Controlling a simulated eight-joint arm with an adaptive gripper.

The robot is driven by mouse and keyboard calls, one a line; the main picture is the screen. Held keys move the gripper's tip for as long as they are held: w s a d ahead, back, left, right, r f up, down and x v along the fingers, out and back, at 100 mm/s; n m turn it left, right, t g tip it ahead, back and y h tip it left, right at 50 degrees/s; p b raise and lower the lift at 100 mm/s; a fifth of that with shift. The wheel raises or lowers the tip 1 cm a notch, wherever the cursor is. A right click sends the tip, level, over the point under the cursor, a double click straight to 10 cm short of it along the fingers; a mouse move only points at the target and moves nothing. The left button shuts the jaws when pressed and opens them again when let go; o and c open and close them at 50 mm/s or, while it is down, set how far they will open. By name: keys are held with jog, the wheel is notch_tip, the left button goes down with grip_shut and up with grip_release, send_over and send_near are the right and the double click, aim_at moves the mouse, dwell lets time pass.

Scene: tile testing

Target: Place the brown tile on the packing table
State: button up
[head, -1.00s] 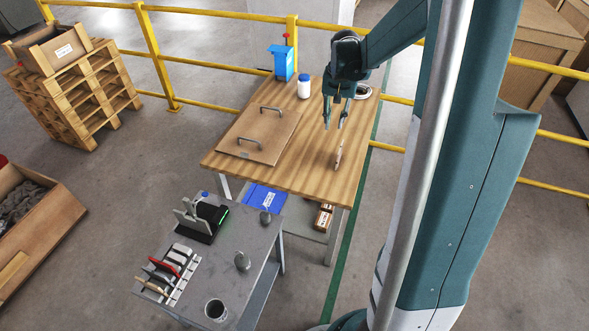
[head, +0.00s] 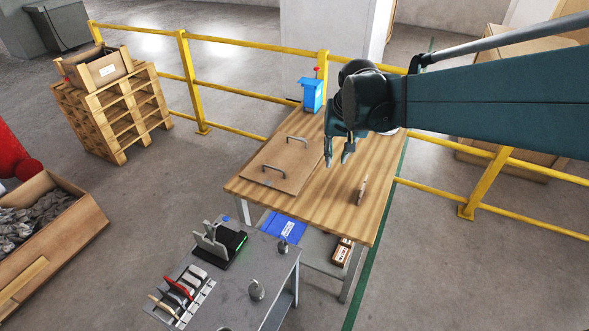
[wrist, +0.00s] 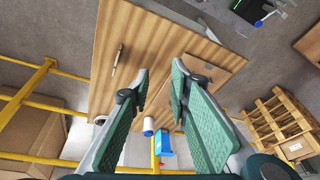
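A thin brown tile (head: 362,190) stands on its edge on the wooden packing table (head: 318,203), near the table's right side. In the wrist view the tile (wrist: 117,57) is a narrow strip on the tabletop (wrist: 150,35), left of the fingers. My gripper (head: 338,160) is over the table, to the left of the tile and apart from it. In the wrist view my gripper's (wrist: 160,82) two fingers are spread with nothing between them.
A brown board with two handles (head: 279,170) lies on the table's left part. A blue box (head: 312,94) stands at the back. A grey side table (head: 262,262) holds a rack of several tiles (head: 185,292). Yellow railings (head: 250,90) run behind.

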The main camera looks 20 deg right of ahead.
jog(key=s+a+r+n+t, duration=0.1)
jog(key=s+a+n+t, duration=0.2)
jog(key=s+a, duration=1)
jog(key=s+n, duration=0.1)
jog(key=s, duration=0.3)
jog(key=shift+a+r+t+y, duration=0.3)
jog(key=shift+a+r+y, duration=0.1)
